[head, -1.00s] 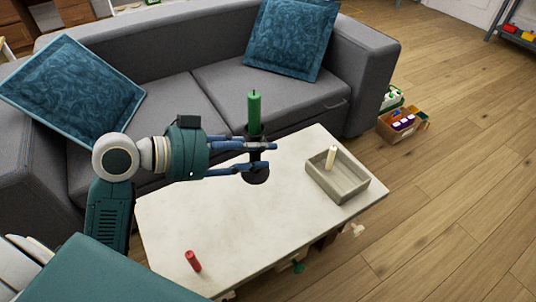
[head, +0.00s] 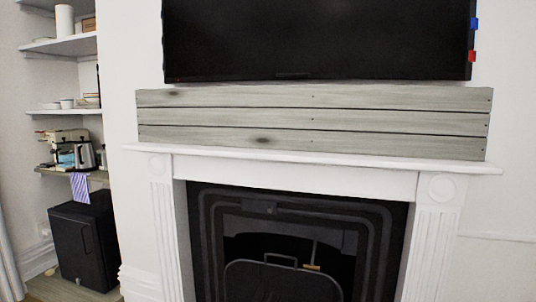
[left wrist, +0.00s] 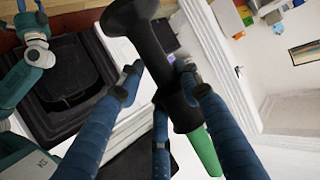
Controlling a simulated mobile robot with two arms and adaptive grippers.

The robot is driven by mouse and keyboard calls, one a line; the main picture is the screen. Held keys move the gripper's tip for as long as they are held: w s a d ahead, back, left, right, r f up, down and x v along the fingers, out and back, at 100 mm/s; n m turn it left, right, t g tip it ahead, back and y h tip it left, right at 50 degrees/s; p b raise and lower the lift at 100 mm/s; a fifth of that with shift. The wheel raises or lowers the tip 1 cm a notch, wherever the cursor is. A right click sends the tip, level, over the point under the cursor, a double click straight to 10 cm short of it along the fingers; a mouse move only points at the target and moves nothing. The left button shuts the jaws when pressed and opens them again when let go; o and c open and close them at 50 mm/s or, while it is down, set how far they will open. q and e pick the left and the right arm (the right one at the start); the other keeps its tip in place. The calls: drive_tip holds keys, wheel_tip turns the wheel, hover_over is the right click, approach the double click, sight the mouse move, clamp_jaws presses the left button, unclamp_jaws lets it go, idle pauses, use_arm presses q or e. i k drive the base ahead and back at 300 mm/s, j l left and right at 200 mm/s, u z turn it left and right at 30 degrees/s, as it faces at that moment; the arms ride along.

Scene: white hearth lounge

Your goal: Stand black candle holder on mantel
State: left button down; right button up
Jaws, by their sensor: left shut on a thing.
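The white mantel (head: 310,157) runs across the middle of the head view above the fireplace, and its visible top looks bare. Neither gripper shows in the head view. In the left wrist view my left gripper (left wrist: 160,82) has its blue fingers on either side of the black candle holder (left wrist: 150,45) and is shut on it. The green candle (left wrist: 205,150) sits in one end of the holder, towards the lower right of that view. A teal part of my right arm (left wrist: 35,55) shows at the left edge; its jaws are too small and cut off to judge.
A grey plank panel (head: 310,115) stands behind the mantel, under a wall-mounted black screen (head: 315,38). The dark fireplace (head: 290,240) is below. Shelves with crockery (head: 70,45) and a black cabinet (head: 85,240) are in the alcove at left.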

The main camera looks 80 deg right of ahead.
sight(270, 152)
drive_tip(key=l+z, duration=0.15)
drive_tip(key=z, duration=3.4)
